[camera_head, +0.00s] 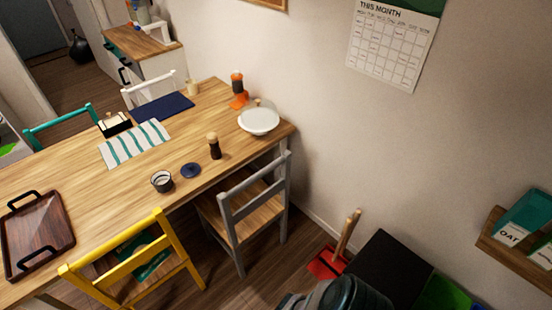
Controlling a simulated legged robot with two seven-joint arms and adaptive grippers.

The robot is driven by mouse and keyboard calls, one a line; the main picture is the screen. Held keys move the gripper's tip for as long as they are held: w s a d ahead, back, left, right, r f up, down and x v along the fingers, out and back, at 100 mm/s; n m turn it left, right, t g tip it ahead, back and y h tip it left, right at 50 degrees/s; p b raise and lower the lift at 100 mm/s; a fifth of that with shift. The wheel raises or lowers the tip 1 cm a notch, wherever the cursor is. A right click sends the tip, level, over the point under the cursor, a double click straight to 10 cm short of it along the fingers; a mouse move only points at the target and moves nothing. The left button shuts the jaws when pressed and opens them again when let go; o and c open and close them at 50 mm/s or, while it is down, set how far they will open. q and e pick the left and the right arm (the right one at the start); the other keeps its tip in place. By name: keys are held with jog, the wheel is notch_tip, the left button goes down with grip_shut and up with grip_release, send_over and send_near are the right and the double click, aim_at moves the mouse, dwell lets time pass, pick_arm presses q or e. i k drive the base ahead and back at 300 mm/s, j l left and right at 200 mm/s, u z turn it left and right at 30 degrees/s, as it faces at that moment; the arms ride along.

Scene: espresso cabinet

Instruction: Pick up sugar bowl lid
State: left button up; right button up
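A small round dark blue lid (190,170) with a knob lies on the wooden table, near its front edge. Just left of it stands a small open bowl (162,181) with a dark band, apart from the lid. They look like the sugar bowl and its lid, but they are small in the view. Neither of my grippers is in view.
A white bowl (259,122) sits at the table's right end, a brown tray (37,236) at the left. Yellow (120,254) and grey (252,205) chairs stand at the front edge.

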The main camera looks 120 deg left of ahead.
aim_at(190, 170)
jog(key=u, duration=4.75)
jog(key=i+j, duration=0.1)
jog(key=i, duration=0.8)
jog(key=j+u, duration=0.05)
jog(key=j, duration=0.05)
